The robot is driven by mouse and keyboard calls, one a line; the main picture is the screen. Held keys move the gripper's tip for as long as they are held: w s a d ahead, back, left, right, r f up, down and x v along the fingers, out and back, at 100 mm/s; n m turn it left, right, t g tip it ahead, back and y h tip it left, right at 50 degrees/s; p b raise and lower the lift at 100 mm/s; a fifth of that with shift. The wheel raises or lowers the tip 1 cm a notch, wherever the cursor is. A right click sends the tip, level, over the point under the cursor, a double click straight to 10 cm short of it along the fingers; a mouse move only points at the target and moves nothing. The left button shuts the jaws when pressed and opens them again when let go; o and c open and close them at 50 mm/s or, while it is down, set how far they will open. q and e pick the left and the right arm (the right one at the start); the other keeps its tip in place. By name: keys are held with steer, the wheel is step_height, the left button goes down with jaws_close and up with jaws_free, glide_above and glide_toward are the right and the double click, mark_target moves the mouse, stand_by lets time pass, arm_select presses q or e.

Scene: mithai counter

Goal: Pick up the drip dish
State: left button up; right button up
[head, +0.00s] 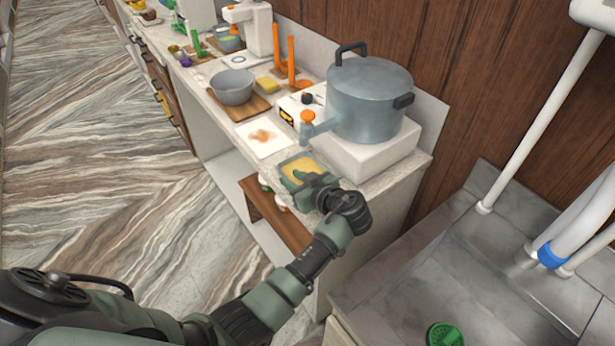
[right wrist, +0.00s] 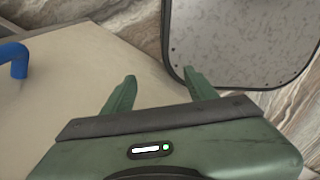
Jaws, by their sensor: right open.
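The drip dish (head: 284,160) is a small squarish grey-green dish with yellow inside. It sits at the counter's front edge in the head view, below the spigot of a big pot. My left gripper (head: 294,180) is at the near side of the dish, with its green fingers over or against it. The hand hides part of the dish, and I cannot tell whether the fingers grip it. My right gripper (right wrist: 160,88) shows in the right wrist view, with its fingers apart and nothing between them. The dish is not in that view.
A large grey pot (head: 366,95) with an orange-topped spigot (head: 308,122) stands on a white block. A stained white sheet (head: 263,139) and a grey bowl (head: 233,86) on a wooden board are farther along. A blue handle (right wrist: 14,58) is near my right gripper.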

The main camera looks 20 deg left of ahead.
mark_target(286, 176)
arm_select(q)
steer(key=x, duration=0.3)
steer(key=shift+w+a+f+b, duration=0.2)
steer(key=shift+b, duration=0.15)
steer(key=shift+w+a+f, duration=0.1)
steer(key=shift+a, duration=0.1)
arm_select(e)
steer(key=shift+d+f, duration=0.4)
steer(key=shift+d, duration=0.2)
arm_select(q)
jaws_close()
arm_select(e)
steer(key=shift+a, duration=0.25)
